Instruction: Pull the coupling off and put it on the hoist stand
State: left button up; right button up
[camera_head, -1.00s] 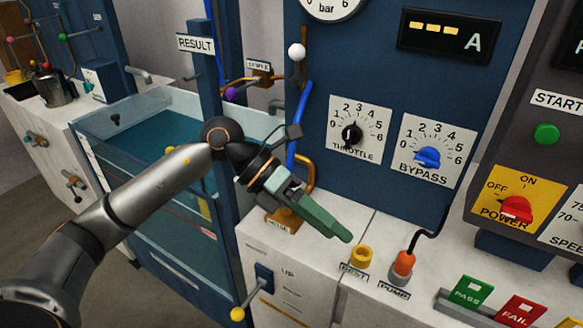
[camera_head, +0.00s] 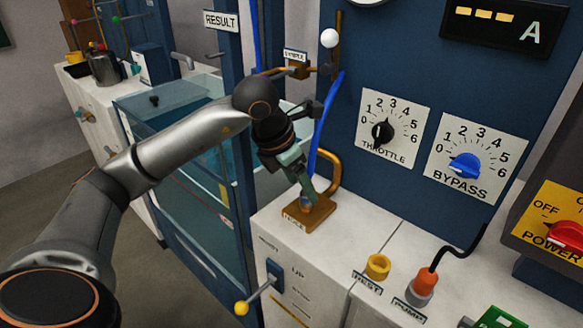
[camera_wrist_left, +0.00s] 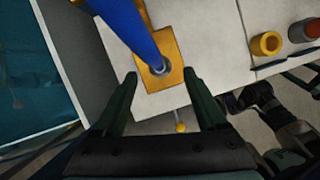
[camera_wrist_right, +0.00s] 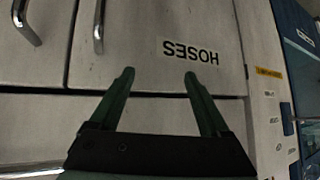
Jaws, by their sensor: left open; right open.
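The blue hose (camera_head: 325,135) runs down to a brass base plate (camera_head: 322,214) at the bench corner. In the left wrist view the hose (camera_wrist_left: 128,25) ends in a grey collar (camera_wrist_left: 161,69), seemingly the coupling, seated on the plate (camera_wrist_left: 173,45). My left gripper (camera_head: 307,190) is open and points down just above the plate. Its fingertips (camera_wrist_left: 160,80) lie either side of and a little short of the collar, with no clear contact. My right gripper (camera_wrist_right: 159,77) is open and empty before a cabinet marked HOSES. I cannot make out which part is the hoist stand.
A brass pipe (camera_head: 333,170) rises behind the plate. A yellow ring (camera_head: 378,266) at the REST label and an orange plug (camera_head: 424,282) at the PUMP label stand to the right. A yellow-knobbed lever (camera_head: 241,308) juts from the front. A glass tank (camera_head: 185,165) is at left.

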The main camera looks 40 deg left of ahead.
pick_arm(q)
jog(key=shift+x, duration=2.1)
grip_shut()
jog(key=c, duration=0.7)
grip_release()
grip_shut()
jog(key=shift+w+r+p, duration=0.1)
jog(key=shift+r+p, duration=0.2)
jog(key=shift+r, duration=0.3)
